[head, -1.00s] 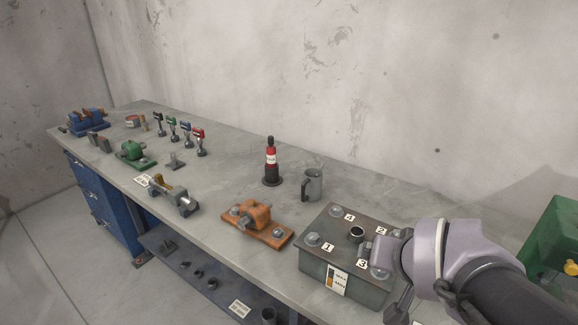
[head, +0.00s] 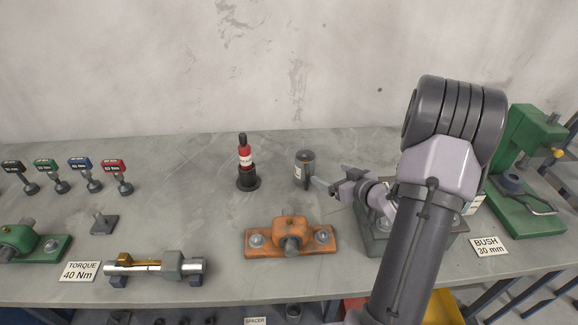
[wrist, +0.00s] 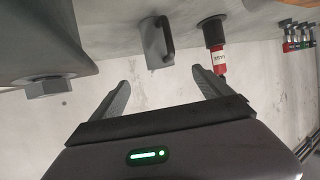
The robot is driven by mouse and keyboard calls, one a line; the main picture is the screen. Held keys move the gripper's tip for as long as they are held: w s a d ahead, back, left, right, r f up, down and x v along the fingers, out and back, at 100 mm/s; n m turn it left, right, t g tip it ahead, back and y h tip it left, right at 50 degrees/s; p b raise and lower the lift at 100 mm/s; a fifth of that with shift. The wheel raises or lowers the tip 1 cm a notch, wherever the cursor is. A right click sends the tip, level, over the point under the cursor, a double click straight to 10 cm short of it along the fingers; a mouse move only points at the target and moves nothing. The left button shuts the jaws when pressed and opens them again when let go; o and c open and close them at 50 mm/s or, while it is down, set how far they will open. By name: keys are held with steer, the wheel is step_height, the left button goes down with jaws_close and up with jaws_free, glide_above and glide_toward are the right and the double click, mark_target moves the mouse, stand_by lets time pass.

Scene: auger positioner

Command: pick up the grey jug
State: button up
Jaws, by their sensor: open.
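The grey jug (head: 304,168) stands upright on the grey workbench, to the right of a red and black bottle-like tool (head: 245,165). My gripper (head: 325,189) is open and empty, close to the jug on its front right side in the head view. In the wrist view the picture is upside down; the jug (wrist: 157,42) shows beyond the fingers, with its dark handle on the right. The two fingers of my gripper (wrist: 172,92) are spread wide there, with the jug outside them. Whether a finger touches the jug I cannot tell.
An orange bearing block (head: 290,238) sits in front of the jug. A green press (head: 528,170) stands at the far right.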

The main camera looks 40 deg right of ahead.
mark_target(305, 162)
steer(key=b+x, duration=0.3)
steer(key=x, duration=1.3)
steer(key=shift+w+d+f+b, duration=0.1)
steer(key=shift+w+f+b, duration=0.1)
steer(key=shift+f+b, duration=0.1)
steer(key=shift+s+r, duration=0.1)
steer(key=shift+c, duration=0.2)
steer(key=c, duration=1.9)
step_height(305, 162, up, 10)
steer(key=p, duration=0.3)
steer(key=shift+p, duration=0.35)
